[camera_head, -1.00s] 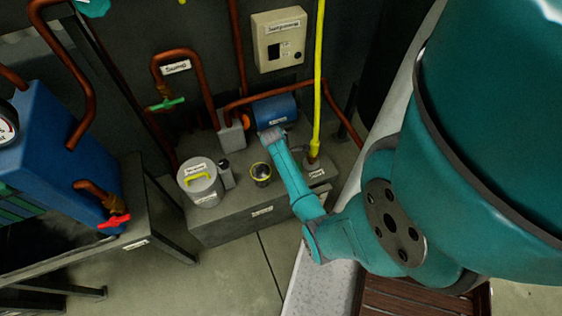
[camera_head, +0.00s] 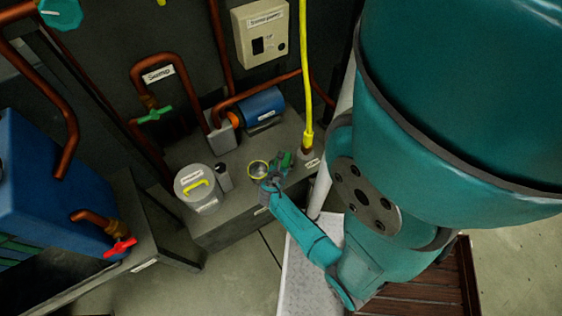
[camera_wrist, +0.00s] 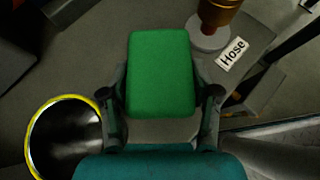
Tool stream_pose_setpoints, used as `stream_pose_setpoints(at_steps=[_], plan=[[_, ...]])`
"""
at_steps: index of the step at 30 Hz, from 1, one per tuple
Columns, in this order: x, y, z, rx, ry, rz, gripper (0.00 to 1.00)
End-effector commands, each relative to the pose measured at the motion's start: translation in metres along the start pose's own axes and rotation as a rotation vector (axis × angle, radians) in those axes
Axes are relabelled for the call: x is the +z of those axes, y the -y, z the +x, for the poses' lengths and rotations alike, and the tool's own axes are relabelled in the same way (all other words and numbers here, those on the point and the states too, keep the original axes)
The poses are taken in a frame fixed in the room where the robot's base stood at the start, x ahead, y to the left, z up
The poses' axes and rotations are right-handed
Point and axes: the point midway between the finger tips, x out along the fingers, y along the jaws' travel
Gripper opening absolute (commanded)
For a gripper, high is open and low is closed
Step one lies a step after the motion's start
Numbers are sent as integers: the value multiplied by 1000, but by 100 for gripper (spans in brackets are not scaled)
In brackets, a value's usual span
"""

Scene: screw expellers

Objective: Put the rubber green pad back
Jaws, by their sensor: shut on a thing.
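The green rubber pad (camera_wrist: 160,72) is between the two fingers of my gripper (camera_wrist: 162,95) in the wrist view, and the fingers are shut on its sides. In the head view the pad (camera_head: 287,160) is a small green patch at the tip of my gripper (camera_head: 277,168). It is held over the grey bench (camera_head: 235,215), between a yellow-rimmed cup (camera_head: 257,170) and the yellow hose's base. The yellow-rimmed round opening (camera_wrist: 66,135) is at the lower left in the wrist view. I cannot tell how high the pad is above the bench.
A grey can with a yellow handle (camera_head: 198,190) and a small dark-topped bottle (camera_head: 223,177) stand left of the cup. A blue motor (camera_head: 263,106) is behind. The yellow hose (camera_head: 306,90) rises at the right, near a "Hose" label (camera_wrist: 233,54).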

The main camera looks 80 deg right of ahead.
Motion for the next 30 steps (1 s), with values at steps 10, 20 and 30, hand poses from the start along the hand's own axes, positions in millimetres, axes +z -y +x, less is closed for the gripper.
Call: stream_pose_setpoints(at_steps=[10, 20, 30], plan=[[-29, 0, 19, -2, -2, -2, 27], [-48, 0, 31, -1, -2, 1, 27], [-51, 0, 33, -1, -1, 1, 27]])
